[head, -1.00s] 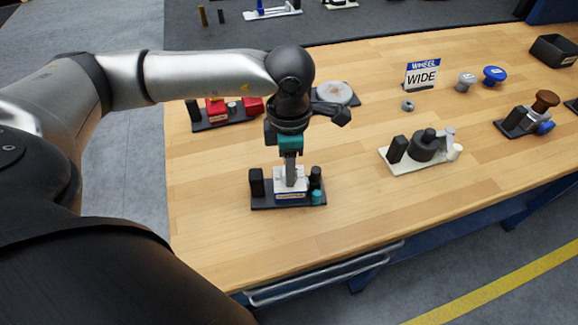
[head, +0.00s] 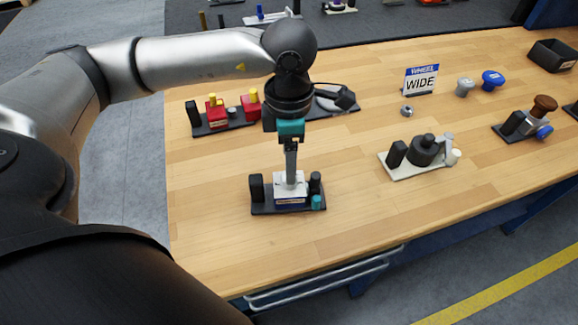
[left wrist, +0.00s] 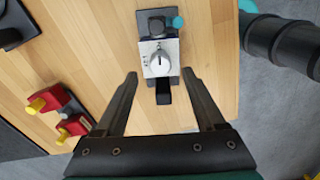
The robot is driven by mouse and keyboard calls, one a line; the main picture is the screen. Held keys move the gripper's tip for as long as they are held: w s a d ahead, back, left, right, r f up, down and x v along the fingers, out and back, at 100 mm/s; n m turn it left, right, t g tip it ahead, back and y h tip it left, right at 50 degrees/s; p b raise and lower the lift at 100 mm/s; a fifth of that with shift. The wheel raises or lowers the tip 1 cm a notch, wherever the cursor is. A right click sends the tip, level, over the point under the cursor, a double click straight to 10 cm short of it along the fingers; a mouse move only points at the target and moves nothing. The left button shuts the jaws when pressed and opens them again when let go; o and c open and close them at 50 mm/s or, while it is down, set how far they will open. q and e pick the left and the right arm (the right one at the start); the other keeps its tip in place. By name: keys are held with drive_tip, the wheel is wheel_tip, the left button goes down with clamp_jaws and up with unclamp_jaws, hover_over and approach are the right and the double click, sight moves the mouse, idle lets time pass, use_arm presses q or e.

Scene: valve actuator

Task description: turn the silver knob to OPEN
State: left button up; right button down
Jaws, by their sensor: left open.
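The silver knob (left wrist: 159,63) sits on a white block (left wrist: 157,48) on a small dark base, seen in the left wrist view. A pale pointer line on the knob runs towards the top of that view; the markings beside it are too small to read. In the head view the white block (head: 281,191) stands near the table's front and the finger hides the knob. My left gripper (left wrist: 160,76) is open and empty above the block, its fingers apart on either side of the knob in the picture. My right gripper is not in view.
The base (head: 262,209) carries black posts and a teal cap (head: 316,202). A red-and-yellow fixture (head: 216,113) stands behind it to the left, and a pale-based fixture (head: 405,172) to the right. Between them the wooden table (head: 352,212) is clear.

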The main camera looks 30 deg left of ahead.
use_arm(q)
wheel_tip(320, 180, up, 11)
drive_tip(key=shift+p, duration=0.35)
drive_tip(key=shift+f, duration=0.15)
